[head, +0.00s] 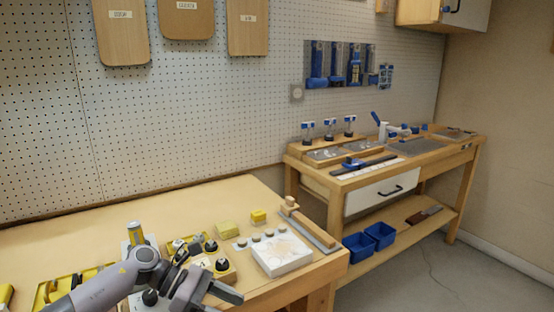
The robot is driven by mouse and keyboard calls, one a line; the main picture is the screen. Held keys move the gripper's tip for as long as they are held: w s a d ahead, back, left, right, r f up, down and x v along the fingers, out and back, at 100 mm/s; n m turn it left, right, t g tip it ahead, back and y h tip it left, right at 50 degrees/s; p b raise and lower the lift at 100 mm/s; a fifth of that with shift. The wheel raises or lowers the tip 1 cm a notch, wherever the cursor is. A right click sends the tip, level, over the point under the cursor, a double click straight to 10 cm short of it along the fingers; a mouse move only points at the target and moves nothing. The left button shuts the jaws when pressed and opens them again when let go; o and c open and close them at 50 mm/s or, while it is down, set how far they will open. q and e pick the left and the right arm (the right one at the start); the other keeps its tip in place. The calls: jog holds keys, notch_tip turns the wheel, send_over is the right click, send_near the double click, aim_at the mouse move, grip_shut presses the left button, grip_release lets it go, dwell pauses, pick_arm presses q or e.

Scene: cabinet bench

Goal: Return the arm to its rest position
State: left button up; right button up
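My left arm comes in from the lower left over the near workbench (150,205). It bends at a grey joint, and its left gripper (218,297) points down and right near the bench's front edge. The bottom of the picture cuts into the gripper, so its finger gap is unclear. I see nothing clearly held in it. My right gripper is not in view.
Beneath and beside the arm are yellow trays (50,292), black knobs (222,264), yellow blocks (226,228) and a white plate (282,256). A second bench (318,176) with tools stands at the right. The near bench's back left is clear.

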pick_arm(q)
jog(key=s+d+n+t+h+p, duration=0.1)
jog(key=s+d+n+t+h, duration=0.45)
jog(key=n, duration=1.05)
jog(key=s+a+f+n+t+y+p, duration=0.1)
jog(key=s+a+f+n+t+y, duration=0.2)
jog(key=n, duration=1.4)
jog(key=s+a+f+n+t+y+p, duration=0.1)
jog(key=s+a+f+n+t+y, duration=0.2)
jog(key=s+a+f+n+y, duration=0.8)
jog(key=s+a+n+y, duration=0.1)
jog(key=s+n, duration=0.3)
jog(key=n, duration=0.3)
jog(key=shift+a+n+p, duration=0.3)
jog(key=shift+p, duration=0.1)
